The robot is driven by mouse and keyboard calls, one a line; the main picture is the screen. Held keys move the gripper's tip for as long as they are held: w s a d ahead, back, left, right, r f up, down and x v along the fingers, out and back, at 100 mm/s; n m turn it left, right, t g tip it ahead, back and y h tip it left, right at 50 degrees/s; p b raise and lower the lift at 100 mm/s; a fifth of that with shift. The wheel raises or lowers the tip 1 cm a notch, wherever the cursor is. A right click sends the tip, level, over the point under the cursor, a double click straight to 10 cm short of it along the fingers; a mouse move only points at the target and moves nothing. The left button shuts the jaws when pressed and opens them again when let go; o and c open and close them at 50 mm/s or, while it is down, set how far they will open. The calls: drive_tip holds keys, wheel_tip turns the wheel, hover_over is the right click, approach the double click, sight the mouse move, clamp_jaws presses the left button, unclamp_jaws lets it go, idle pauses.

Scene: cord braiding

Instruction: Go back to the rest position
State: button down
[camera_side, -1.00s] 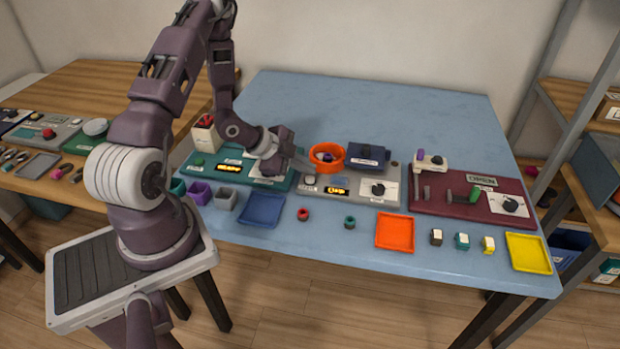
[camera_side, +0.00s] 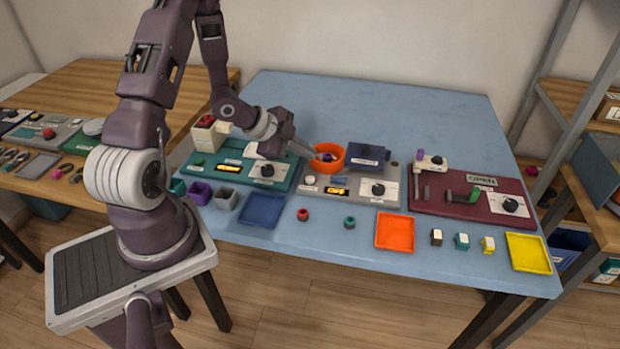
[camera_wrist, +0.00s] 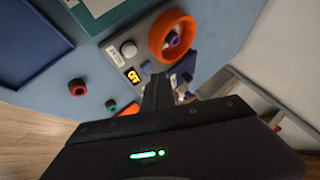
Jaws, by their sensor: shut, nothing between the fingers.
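My gripper (camera_side: 304,150) is shut and empty. In the side view it reaches over the grey panel's left part, with its tips close to the orange ring-shaped bowl (camera_side: 327,157). I cannot tell whether they touch it. In the wrist view the gripper's dark fingers (camera_wrist: 158,92) are together in the middle, and the orange bowl (camera_wrist: 172,37) lies beyond them with small purple and white items inside. The rest position itself carries no mark that I can see.
The teal panel (camera_side: 222,186) is under my forearm, and the grey panel (camera_side: 352,193) has a lit display. The maroon panel (camera_side: 472,196) stands right. Blue (camera_side: 262,209), orange (camera_side: 394,232) and yellow (camera_side: 528,253) trays and small rings lie in front. The table's back is clear.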

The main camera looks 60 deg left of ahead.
drive_tip(key=s+d+r+n+g+y, duration=0.1)
drive_tip(key=s+d+r+n+y, duration=0.15)
drive_tip(key=r, duration=0.65)
drive_tip(key=s+d+r+n+g+y, duration=0.1)
drive_tip(key=s+d+r+n+y, duration=0.2)
drive_tip(key=r, duration=0.7)
drive_tip(key=s+d+r+n+h, duration=0.2)
drive_tip(key=s+d, duration=0.4)
drive_tip(key=s, duration=0.2)
drive_tip(key=s+d+r+n+g+h, duration=0.1)
drive_tip(key=s+d+r+n+h, duration=0.1)
drive_tip(key=s+d, duration=0.5)
drive_tip(key=shift+s+r+n, duration=0.35)
drive_tip(key=shift+s+n, duration=0.3)
